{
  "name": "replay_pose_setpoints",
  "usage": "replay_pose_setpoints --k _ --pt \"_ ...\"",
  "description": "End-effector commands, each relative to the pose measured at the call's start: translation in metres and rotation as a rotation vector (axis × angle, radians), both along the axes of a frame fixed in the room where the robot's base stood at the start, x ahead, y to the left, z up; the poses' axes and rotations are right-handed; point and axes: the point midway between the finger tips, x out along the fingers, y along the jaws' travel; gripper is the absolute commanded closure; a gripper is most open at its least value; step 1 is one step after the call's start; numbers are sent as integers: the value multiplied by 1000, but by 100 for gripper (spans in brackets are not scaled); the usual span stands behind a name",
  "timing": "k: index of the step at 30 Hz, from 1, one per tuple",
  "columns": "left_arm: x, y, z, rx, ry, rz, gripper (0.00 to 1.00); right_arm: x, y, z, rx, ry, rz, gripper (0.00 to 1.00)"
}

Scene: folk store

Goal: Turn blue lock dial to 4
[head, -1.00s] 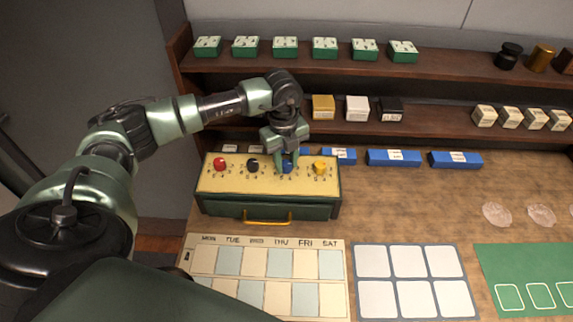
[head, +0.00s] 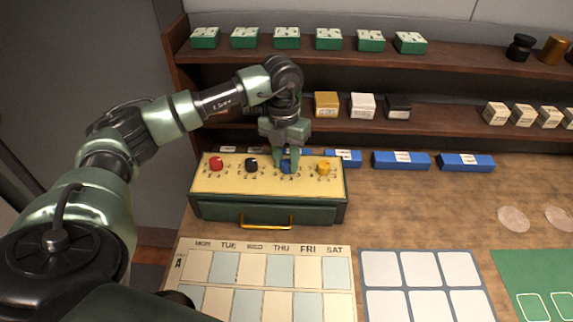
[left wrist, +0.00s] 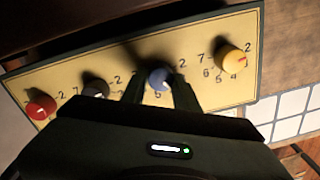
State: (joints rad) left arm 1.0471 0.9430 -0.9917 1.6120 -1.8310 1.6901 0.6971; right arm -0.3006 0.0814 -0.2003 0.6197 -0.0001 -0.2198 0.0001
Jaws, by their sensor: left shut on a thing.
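The blue lock dial (head: 287,168) is on the cream top of a green lock box (head: 215,206), between the black dial (head: 252,165) and the yellow dial (head: 324,168). A red dial (head: 216,164) is at the left end. My left gripper (head: 286,160) points down and is shut on the blue dial. In the left wrist view the blue dial (left wrist: 160,78) sits between the two fingers, with a small white mark on it. The number the mark points to cannot be read, as the fingers cover part of the scale. My right gripper is not in view.
A calendar board (head: 263,248) and a white-squared board (head: 425,254) lie in front of the box. Blue boxes (head: 401,161) stand behind to the right. Shelves with small boxes (head: 327,104) rise at the back.

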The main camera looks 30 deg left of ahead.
Motion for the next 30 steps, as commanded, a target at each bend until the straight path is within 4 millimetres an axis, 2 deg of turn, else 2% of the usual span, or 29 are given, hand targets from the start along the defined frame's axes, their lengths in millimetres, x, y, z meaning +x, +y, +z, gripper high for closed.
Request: replay_pose_setpoints --k 12,29,30 --pt "2 1 1 -1 -5 -188 100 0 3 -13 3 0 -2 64" --pt "2 1 2 -1 -6 -215 100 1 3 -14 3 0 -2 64" --pt "2 1 2 -1 -6 -215 62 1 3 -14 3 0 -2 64"
